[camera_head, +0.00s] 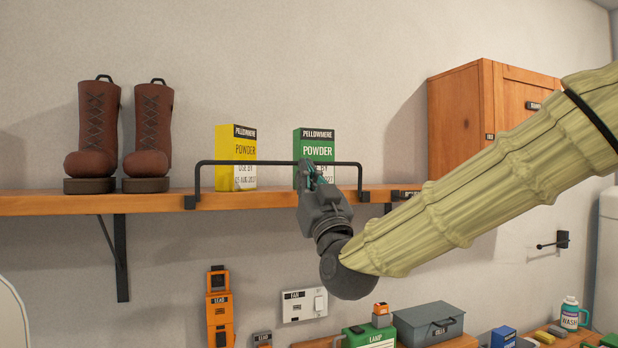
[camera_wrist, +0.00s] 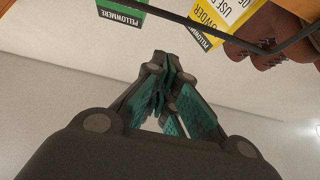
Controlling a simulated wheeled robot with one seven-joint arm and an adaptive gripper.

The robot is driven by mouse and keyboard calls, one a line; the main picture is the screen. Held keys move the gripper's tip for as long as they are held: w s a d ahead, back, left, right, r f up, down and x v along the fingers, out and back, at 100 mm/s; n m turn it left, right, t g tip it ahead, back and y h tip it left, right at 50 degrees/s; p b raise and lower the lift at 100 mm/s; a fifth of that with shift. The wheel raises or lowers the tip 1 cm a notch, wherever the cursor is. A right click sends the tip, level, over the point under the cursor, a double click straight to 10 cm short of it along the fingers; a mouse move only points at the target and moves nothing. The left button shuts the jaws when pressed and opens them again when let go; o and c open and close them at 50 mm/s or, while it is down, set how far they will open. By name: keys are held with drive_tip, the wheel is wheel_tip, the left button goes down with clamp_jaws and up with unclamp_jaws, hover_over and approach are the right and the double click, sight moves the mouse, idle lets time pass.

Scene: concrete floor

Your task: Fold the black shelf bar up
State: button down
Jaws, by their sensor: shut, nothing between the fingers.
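The black shelf bar (camera_head: 270,162) stands up above the front edge of the wooden shelf (camera_head: 60,204). Its two legs rise from small black brackets at the shelf's front, and its long rod runs across in front of the two powder boxes. My gripper (camera_head: 308,168) is at the bar's right half, in front of the green box, with its tips pointing up and partly hiding the rod. Its fingers (camera_wrist: 163,65) are closed together and empty in the wrist view. The bar (camera_wrist: 220,38) passes beyond the tips there; I cannot tell whether they touch it.
A yellow powder box (camera_head: 236,172), a green powder box (camera_head: 314,144) and brown boots (camera_head: 92,130) stand on the shelf. A wooden cabinet (camera_head: 460,115) is at the right. Below are an orange tool (camera_head: 219,310), a grey toolbox (camera_head: 428,322) and other items.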

sight(291, 163)
drive_tip(key=shift+w+a+r+p, duration=0.45)
drive_tip(key=shift+w+p, duration=0.25)
drive_tip(key=shift+w, duration=0.65)
drive_tip(key=shift+w+a+r+p, duration=0.45)
drive_tip(key=shift+w+p, duration=0.3)
drive_tip(key=shift+w, duration=0.55)
drive_tip(key=shift+w+a+r+p, duration=0.45)
drive_tip(key=shift+w+p, duration=0.25)
drive_tip(key=shift+w, duration=0.65)
drive_tip(key=shift+w+a+f+b, duration=0.1)
drive_tip(key=shift+w+b, duration=0.05)
drive_tip(key=shift+b, duration=0.15)
